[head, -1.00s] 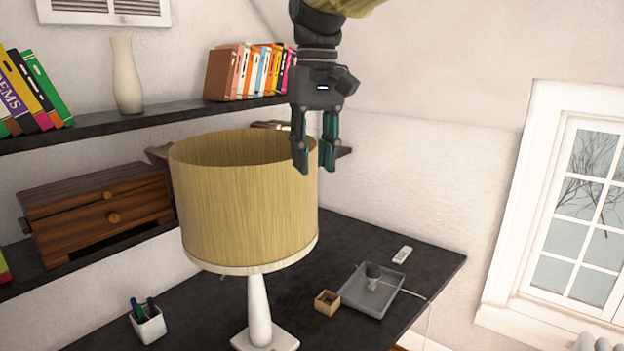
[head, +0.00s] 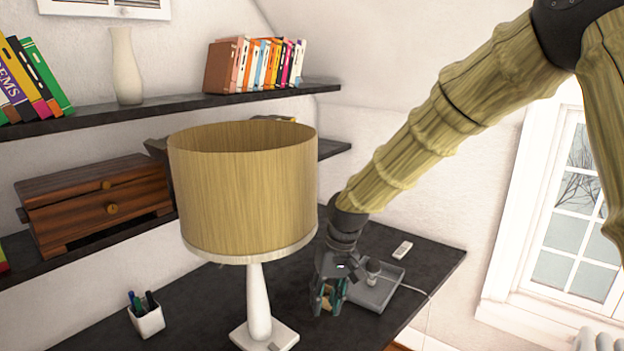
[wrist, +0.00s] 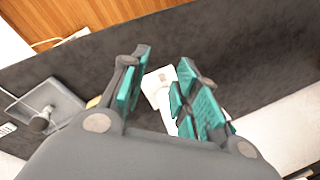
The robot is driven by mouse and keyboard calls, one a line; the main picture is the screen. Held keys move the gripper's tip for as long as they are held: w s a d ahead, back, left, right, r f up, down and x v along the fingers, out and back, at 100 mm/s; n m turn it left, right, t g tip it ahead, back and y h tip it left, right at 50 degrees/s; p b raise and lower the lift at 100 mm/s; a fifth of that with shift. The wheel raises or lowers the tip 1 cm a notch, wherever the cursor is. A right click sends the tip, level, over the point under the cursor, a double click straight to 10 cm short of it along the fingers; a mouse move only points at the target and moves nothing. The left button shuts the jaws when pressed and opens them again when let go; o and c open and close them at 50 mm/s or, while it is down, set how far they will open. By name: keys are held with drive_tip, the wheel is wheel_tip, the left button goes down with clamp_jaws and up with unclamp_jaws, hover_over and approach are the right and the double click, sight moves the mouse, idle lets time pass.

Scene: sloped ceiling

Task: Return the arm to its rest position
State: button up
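My gripper (head: 328,308) hangs low over the dark desk (head: 410,305), pointing down, just right of the table lamp's white base (head: 265,333). Its teal-padded fingers stand apart in the wrist view (wrist: 165,75), with nothing held between them. The lamp's base shows in the gap beyond the fingers there. A small wooden box (wrist: 93,102) is mostly hidden behind the left finger in the wrist view. In the head view the fingers cover most of that box. My arm reaches down from the upper right.
The lamp's tall wooden shade (head: 240,205) stands close left of my arm. A grey tray (head: 385,292) with a round-headed object lies right of the gripper, with a white remote (head: 402,249) behind. A pen cup (head: 147,318) stands left. Shelves line the wall.

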drive_tip(key=s+d+f+m+b, duration=0.1)
drive_tip(key=s+d+f, duration=0.3)
drive_tip(key=f, duration=0.6)
drive_tip(key=s+d+f+b, duration=0.1)
drive_tip(key=s+f, duration=0.4)
drive_tip(key=f, duration=0.6)
drive_tip(key=s+d+f+m+b, duration=0.1)
drive_tip(key=s+d+f, duration=0.3)
drive_tip(key=f, duration=0.6)
drive_tip(key=s+d+f, duration=0.3)
drive_tip(key=s+f, duration=0.2)
drive_tip(key=s, duration=0.3)
drive_tip(key=s+d+f+h+b, duration=0.1)
drive_tip(key=s+d+f, duration=0.3)
drive_tip(key=s, duration=0.5)
drive_tip(key=s+d+f+m+h+b, duration=0.1)
drive_tip(key=s+d+f, duration=0.2)
drive_tip(key=s+f, duration=0.2)
drive_tip(key=s, duration=0.3)
drive_tip(key=shift+s+d+f+t, duration=0.25)
drive_tip(key=shift+s+f+t, duration=0.05)
drive_tip(key=shift+s, duration=0.05)
